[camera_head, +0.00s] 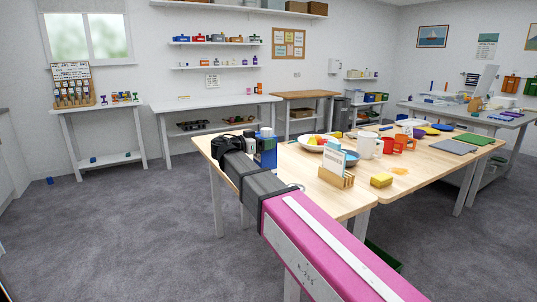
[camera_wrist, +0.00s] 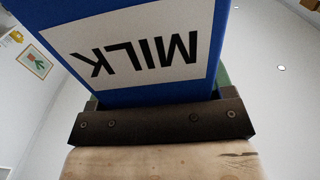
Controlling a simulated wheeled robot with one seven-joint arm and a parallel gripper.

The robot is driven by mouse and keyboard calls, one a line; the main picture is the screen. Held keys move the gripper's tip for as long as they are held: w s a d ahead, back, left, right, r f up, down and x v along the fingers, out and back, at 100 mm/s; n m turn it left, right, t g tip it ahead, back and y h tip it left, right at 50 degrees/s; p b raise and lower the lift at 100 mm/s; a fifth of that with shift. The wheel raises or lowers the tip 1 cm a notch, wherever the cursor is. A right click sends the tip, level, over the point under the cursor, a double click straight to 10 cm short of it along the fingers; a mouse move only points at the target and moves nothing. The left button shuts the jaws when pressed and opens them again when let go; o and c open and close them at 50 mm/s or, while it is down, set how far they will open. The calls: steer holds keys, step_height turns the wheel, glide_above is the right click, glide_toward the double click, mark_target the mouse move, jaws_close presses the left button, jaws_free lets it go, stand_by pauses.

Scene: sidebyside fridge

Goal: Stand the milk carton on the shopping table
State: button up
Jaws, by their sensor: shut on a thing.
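The milk carton (camera_head: 266,153) is blue, with a cap on top, and looks upright over the left end of the wooden table in the head view. In the wrist view, the carton (camera_wrist: 215,30) fills the upper middle, its white MILK label upside down in the picture. My gripper (camera_wrist: 155,97) is shut on the carton; its dark bar crosses below the carton in that view. In the head view my forearm and wrist hide part of the table there. I cannot tell whether the carton's base touches the tabletop. Which table is the shopping table is not marked legibly.
A white table (camera_head: 190,104) stands behind.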

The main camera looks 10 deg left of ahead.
mark_target(268, 152)
steer(key=shift+w+d+f, duration=0.15)
steer(key=shift+d+f, duration=0.05)
steer(key=shift+f, duration=0.6)
steer(key=shift+w+d+f, duration=0.1)
steer(key=shift+d+f, duration=0.15)
steer(key=shift+f, duration=0.6)
steer(key=shift+w+d+f, duration=0.15)
steer(key=shift+d+f, duration=0.05)
steer(key=shift+f, duration=0.7)
steer(key=o, duration=1.7)
steer(key=shift+o, duration=0.2)
steer(key=v, duration=1.2)
